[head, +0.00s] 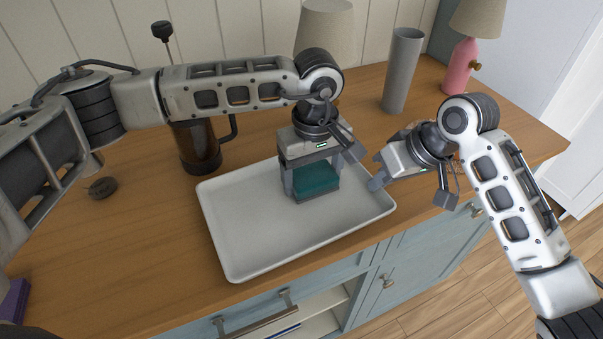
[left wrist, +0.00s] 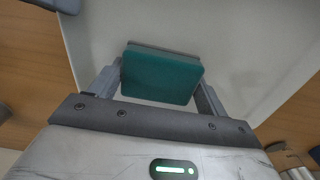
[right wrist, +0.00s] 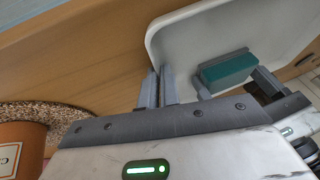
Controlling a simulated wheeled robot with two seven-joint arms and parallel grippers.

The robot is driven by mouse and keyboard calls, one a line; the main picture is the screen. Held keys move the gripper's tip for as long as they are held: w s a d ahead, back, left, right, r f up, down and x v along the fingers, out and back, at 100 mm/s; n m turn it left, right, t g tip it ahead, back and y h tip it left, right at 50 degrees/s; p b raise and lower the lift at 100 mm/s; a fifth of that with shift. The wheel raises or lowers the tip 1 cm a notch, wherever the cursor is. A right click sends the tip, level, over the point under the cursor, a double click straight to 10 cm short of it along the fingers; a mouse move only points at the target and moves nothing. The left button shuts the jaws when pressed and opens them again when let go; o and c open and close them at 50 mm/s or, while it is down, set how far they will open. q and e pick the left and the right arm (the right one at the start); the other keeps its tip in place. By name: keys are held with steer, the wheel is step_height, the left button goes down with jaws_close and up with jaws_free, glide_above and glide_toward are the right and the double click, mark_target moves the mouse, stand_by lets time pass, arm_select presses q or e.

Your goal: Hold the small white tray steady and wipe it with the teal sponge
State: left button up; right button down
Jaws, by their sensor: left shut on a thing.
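The white tray (head: 262,225) lies on the wooden counter near its front edge. The teal sponge (head: 316,183), a block with a grey side, is held over the right part of the tray, at or close to its floor. My left gripper (head: 314,180) points down, shut on the sponge; the left wrist view shows the sponge (left wrist: 162,76) between both fingers. My right gripper (head: 374,182) is at the tray's right rim. In the right wrist view its fingers (right wrist: 160,88) are close together, with the tray rim (right wrist: 152,50) running between them.
A dark brown press pot (head: 198,147) stands behind the tray, a black disc (head: 103,187) to its left. A grey cylinder (head: 402,72) and a pink lamp (head: 461,68) stand at the back right. A terracotta pot (right wrist: 20,148) is near my right gripper.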

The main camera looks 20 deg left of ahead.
mark_target(296, 180)
arm_select(q)
steer(key=shift+a, duration=0.1)
steer(key=shift+s+a, duration=1.1)
steer(key=shift+a, duration=0.05)
steer(key=shift+r, duration=4.05)
arm_select(e)
steer(key=shift+a, duration=0.1)
steer(key=c, duration=1.6)
jaws_free()
steer(key=shift+o, duration=0.2)
steer(key=v, duration=1.2)
